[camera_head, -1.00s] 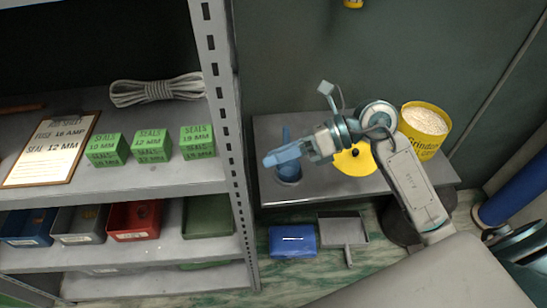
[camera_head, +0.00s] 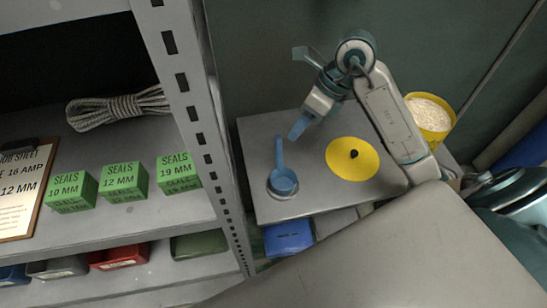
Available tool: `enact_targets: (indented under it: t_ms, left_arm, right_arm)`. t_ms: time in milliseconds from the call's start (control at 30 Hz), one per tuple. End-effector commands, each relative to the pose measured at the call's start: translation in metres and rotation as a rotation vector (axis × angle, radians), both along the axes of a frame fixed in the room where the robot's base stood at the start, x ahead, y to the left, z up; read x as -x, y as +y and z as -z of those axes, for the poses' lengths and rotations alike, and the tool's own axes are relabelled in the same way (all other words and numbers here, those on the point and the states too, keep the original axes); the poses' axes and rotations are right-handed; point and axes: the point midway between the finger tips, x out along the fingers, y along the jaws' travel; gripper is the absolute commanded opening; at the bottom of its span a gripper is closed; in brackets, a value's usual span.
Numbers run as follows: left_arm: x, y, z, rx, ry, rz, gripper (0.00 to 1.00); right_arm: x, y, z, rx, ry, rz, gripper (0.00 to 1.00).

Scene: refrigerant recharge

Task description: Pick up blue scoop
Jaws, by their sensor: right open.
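The blue scoop (camera_head: 283,180) rests on the grey table (camera_head: 317,204), its bowl over a round metal base and its handle pointing toward the wall. My right gripper (camera_head: 297,131) is open and empty. It hangs above the table, just right of the scoop's handle end, apart from the scoop. My left gripper is not in view.
A yellow disc with a black knob (camera_head: 352,158) lies right of the scoop. A yellow bucket of pale grains (camera_head: 429,115) stands behind my right arm. A metal shelf (camera_head: 184,95) with green seal boxes (camera_head: 124,181) stands left. A blue bin (camera_head: 288,237) sits below the table.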

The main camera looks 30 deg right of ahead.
Motion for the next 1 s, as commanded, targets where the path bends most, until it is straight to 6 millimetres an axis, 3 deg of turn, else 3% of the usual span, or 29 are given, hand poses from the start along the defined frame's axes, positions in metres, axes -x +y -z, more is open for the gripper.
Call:
enact_targets:
  t_ms: [333,567,1000]
  left_arm:
    - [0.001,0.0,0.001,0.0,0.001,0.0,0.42]
    - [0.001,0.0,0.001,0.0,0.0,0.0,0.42]
    - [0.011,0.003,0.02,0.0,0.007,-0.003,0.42]
  right_arm:
    - [-0.005,0.02,0.038,-0.005,0.004,0.0,0.43]
    - [-0.007,0.026,0.051,-0.002,0.001,0.0,0.43]
    - [-0.014,0.047,0.094,-0.002,0.001,0.0,0.43]
